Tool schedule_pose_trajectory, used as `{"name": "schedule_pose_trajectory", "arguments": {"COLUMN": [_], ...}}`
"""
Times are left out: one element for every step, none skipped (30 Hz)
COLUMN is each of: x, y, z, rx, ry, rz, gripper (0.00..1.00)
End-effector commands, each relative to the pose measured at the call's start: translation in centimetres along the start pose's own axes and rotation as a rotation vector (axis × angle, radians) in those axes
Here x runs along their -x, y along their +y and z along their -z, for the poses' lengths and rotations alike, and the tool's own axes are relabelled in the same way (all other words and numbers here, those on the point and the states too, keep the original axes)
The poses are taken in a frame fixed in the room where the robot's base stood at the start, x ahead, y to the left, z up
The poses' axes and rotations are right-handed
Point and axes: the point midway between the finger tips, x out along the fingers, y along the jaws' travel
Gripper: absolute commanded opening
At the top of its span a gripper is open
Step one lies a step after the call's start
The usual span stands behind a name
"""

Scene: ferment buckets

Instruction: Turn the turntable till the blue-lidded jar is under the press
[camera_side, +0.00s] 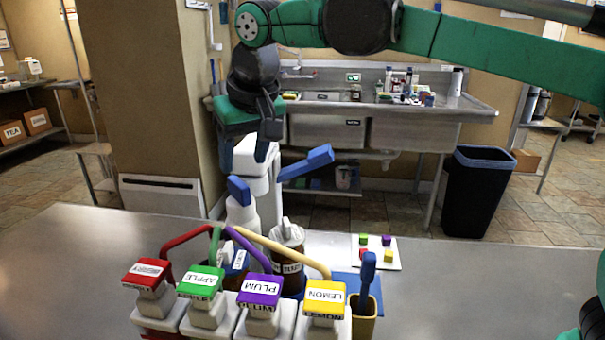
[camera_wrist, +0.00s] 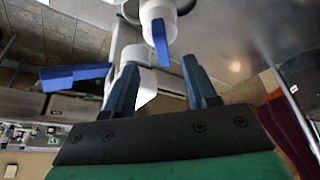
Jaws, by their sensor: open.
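No turntable and no blue-lidded jar can be clearly made out. A white upright device (camera_side: 252,160) with a blue lever (camera_side: 310,164) stands behind the bottles; I cannot tell whether it is the press. The lever also shows at left in the wrist view (camera_wrist: 75,76). My gripper (camera_side: 243,152) is open and empty, pointing down at the device's top. In the wrist view, a white part lies behind and between my gripper's fingers (camera_wrist: 160,72). A white bottle with a blue top (camera_side: 240,205) stands in front; its top shows in the wrist view (camera_wrist: 160,42).
Dispensers with red (camera_side: 147,273), green (camera_side: 201,282), purple (camera_side: 260,291) and yellow (camera_side: 324,299) tops line the table front, with coloured tubes behind. The table (camera_side: 470,285) is clear at right.

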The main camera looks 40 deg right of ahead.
Motion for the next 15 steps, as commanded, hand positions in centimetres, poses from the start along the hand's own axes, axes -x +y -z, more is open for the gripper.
{"name": "schedule_pose_trajectory", "arguments": {"x": [-0.2,-0.4,-0.8,-1.1,-1.6,-2.1,-2.6,-3.0,-3.6,-4.0,-4.4,-4.8,-5.0,-5.2,-5.5], "y": [-0.2,-0.3,-0.3,-0.3,-0.3,-0.3,-0.3,-0.3,-0.3,-0.3,-0.3,-0.2,-0.2,-0.2,-0.2], "z": [0.1,0.2,0.2,0.2,0.2,0.1,0.1,0.1,0.1,0.1,0.1,0.1,0.1,0.1,0.1], "rx": [0.001,0.0,0.0,0.0,-0.001,-0.001,-0.001,-0.001,-0.001,-0.001,-0.001,-0.001,-0.001,-0.001,-0.001], "ry": [-0.002,-0.002,-0.002,-0.002,-0.002,-0.002,-0.002,-0.002,-0.002,-0.002,-0.002,-0.002,-0.002,-0.002,-0.002], "rz": [-0.001,-0.002,-0.002,-0.002,-0.002,-0.002,-0.002,-0.002,-0.001,-0.001,-0.001,-0.001,-0.001,-0.001,-0.001], "gripper": [0.51,0.51,0.51,0.51,0.51,0.51,0.51,0.51,0.51,0.51,0.51,0.51,0.51,0.51,0.51]}}
